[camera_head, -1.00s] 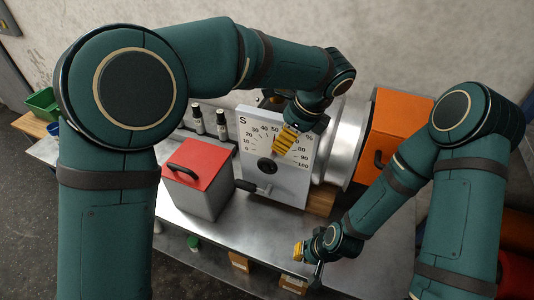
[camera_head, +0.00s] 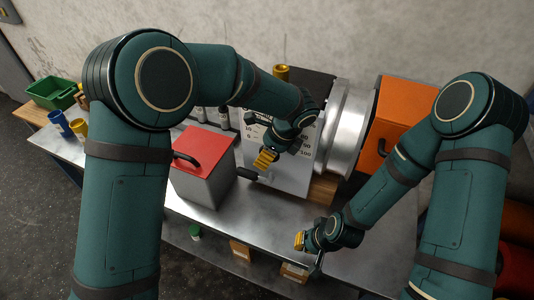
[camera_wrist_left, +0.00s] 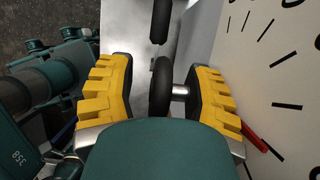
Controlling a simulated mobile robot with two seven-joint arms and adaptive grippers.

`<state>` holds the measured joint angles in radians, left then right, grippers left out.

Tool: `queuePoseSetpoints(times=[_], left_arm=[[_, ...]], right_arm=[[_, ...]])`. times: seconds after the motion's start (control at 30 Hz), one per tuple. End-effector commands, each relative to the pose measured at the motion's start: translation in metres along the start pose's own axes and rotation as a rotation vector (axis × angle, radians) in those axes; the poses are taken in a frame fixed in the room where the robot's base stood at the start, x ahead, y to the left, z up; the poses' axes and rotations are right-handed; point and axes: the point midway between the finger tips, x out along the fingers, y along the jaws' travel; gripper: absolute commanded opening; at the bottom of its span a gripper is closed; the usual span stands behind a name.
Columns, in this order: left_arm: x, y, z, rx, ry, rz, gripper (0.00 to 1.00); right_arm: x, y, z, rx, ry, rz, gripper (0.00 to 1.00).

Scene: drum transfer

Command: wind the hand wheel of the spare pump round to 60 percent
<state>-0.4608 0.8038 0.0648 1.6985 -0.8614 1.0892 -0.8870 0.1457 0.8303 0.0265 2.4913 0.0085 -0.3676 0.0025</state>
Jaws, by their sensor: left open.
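The spare pump's white dial plate (camera_head: 290,170) faces me on the bench, largely covered by my left arm in the head view. In the left wrist view its scale marks and a red pointer (camera_wrist_left: 251,136) show at the right. The dark hand wheel (camera_wrist_left: 162,88), seen edge-on with a silver shaft, lies between the open yellow fingers of my left gripper (camera_wrist_left: 160,95). A dark crank handle (camera_head: 247,173) sticks out to the left below the gripper (camera_head: 264,163). My right gripper (camera_head: 300,241) hangs near the bench's front edge, its opening unclear.
A grey box with a red lid (camera_head: 200,150) stands close left of the dial. A silver drum-like body (camera_head: 349,130) and an orange box (camera_head: 403,115) stand to the right. The bench top (camera_head: 260,222) is clear in front. Blue and yellow cups (camera_head: 59,123) sit far left.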

Motion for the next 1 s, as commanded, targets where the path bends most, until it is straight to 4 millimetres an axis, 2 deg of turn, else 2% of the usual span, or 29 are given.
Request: queuePoseSetpoints(times=[0.27,0.4,0.77,1.0], left_arm=[[0.0008,0.0001,0.0,0.0,0.0,0.0,0.5],[0.0007,0.0001,0.0,0.0,0.0,0.0,0.0],[0.0014,0.0003,-0.0014,0.003,-0.028,0.001,0.0],[0.0012,0.0006,-0.0013,0.006,-0.237,0.002,0.0]], right_arm=[[0.0,0.0,0.0001,0.0,0.0,0.0,0.0],[0.0,0.0,0.0001,0.0,0.0,0.0,0.0],[0.001,0.0003,0.0002,0.0,0.0,0.0,0.0],[0.0049,0.0016,0.0007,0.0,0.0,0.001,0.0]])
